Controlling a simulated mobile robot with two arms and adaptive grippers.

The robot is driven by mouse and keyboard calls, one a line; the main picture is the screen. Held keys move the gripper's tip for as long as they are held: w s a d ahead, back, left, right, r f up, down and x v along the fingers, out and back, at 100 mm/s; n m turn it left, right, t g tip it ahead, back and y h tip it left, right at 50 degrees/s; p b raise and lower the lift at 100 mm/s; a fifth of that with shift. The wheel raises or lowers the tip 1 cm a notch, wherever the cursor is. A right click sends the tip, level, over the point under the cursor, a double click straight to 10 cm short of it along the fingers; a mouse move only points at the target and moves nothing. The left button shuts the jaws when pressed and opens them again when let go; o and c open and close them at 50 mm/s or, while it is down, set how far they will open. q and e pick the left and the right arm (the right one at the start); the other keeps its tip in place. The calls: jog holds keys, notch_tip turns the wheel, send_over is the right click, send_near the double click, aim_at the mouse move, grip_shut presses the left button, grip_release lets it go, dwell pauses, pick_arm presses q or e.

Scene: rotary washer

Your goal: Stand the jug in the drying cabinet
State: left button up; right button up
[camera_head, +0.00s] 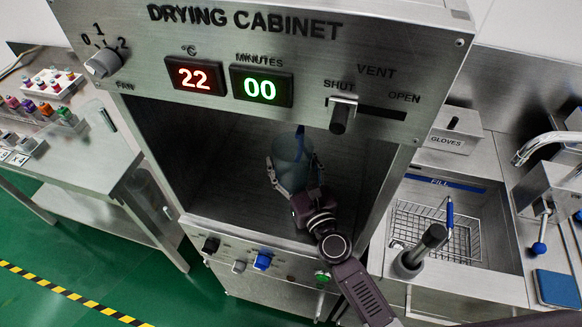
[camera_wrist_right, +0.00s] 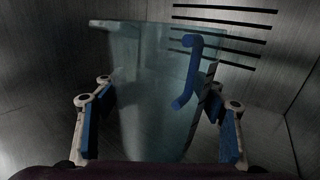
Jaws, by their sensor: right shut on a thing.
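The jug (camera_head: 291,152) is clear and bluish with a blue handle, and it is inside the open drying cabinet (camera_head: 160,130). My right gripper (camera_head: 294,172) reaches in from the front and is shut on the jug, one finger on each side. In the right wrist view the jug (camera_wrist_right: 145,90) stands between the blue finger pads of the gripper (camera_wrist_right: 158,118), its handle (camera_wrist_right: 188,70) toward the right. The jug looks roughly upright. I cannot tell whether its base touches the cabinet floor. My left gripper is not in view.
The cabinet's front panel has a vent slider (camera_head: 342,114), a fan knob (camera_head: 103,63) and displays reading 22 and 00. Small knobs (camera_head: 262,260) line the lower edge. A sink with a wire basket (camera_head: 455,235) is at right; a steel bench (camera_head: 85,160) is at left.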

jog(key=shift+w+f+b, duration=0.1)
jog(key=shift+f+b, duration=0.25)
jog(key=shift+f, duration=0.4)
jog(key=shift+w, duration=0.1)
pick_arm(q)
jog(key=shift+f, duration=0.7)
pick_arm(e)
jog(key=shift+f, duration=0.2)
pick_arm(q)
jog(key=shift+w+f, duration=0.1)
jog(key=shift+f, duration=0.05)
pick_arm(e)
jog(key=o, duration=1.2)
jog(key=shift+o, duration=0.2)
jog(key=shift+r, duration=0.15)
